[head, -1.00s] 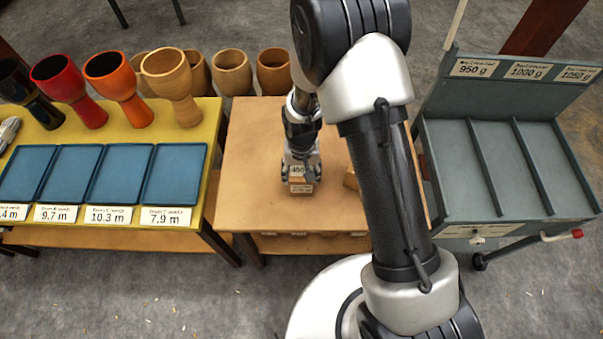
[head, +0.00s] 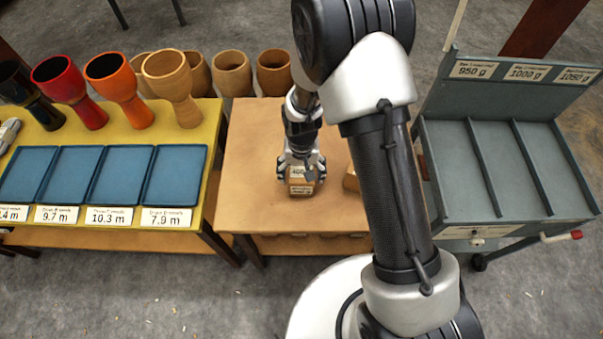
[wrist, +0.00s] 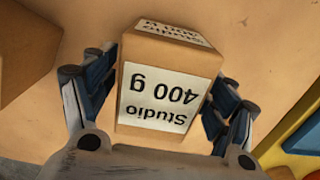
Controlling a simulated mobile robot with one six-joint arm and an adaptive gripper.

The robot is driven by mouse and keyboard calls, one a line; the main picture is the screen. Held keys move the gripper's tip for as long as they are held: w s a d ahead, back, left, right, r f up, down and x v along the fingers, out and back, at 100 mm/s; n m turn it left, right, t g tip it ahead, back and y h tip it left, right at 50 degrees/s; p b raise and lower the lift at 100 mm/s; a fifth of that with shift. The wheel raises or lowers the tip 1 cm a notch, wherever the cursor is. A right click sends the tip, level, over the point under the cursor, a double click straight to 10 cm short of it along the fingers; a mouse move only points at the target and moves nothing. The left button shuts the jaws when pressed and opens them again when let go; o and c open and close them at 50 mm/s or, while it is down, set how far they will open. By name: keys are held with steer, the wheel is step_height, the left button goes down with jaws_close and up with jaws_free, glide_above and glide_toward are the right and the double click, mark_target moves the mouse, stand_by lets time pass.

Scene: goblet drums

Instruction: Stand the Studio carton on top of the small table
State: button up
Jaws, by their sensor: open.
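The Studio carton (wrist: 168,82) is a small brown box with white labels reading "Studio 400 g". It stands on the small wooden table (head: 250,140), near the middle, and also shows in the head view (head: 300,188). My gripper (head: 301,175) is at the carton from above. In the wrist view my gripper (wrist: 158,100) is open, with one finger on each side of the carton. I cannot tell whether the fingers touch it. My arm hides the table's right part in the head view.
Another brown box (head: 350,180) stands just right, partly behind my arm. A yellow table (head: 212,120) with blue trays and goblet drums is at the left. A grey divided trolley (head: 490,170) is at the right. Several wooden goblets (head: 231,72) stand behind the small table.

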step_height(320, 180, up, 12)
steer(key=p, duration=0.3)
steer(key=shift+f, duration=0.25)
steer(key=s+d+r+t, duration=0.1)
steer(key=s+d+r, duration=0.25)
steer(key=r, duration=0.65)
steer(key=s+d+r+t, duration=0.1)
steer(key=s+d+r, duration=0.25)
steer(key=r, duration=0.65)
steer(key=s+d+r+t, duration=0.1)
steer(key=s+d+r, duration=0.1)
steer(key=s, duration=0.4)
steer(key=s+d+r+t, duration=0.1)
steer(key=s+d+r, duration=0.2)
steer(key=s+r, duration=0.2)
steer(key=shift+s+d+r+t, duration=0.15)
steer(key=shift+s+d+t, duration=0.15)
steer(key=shift+s, duration=0.65)
steer(key=shift+c, duration=0.4)
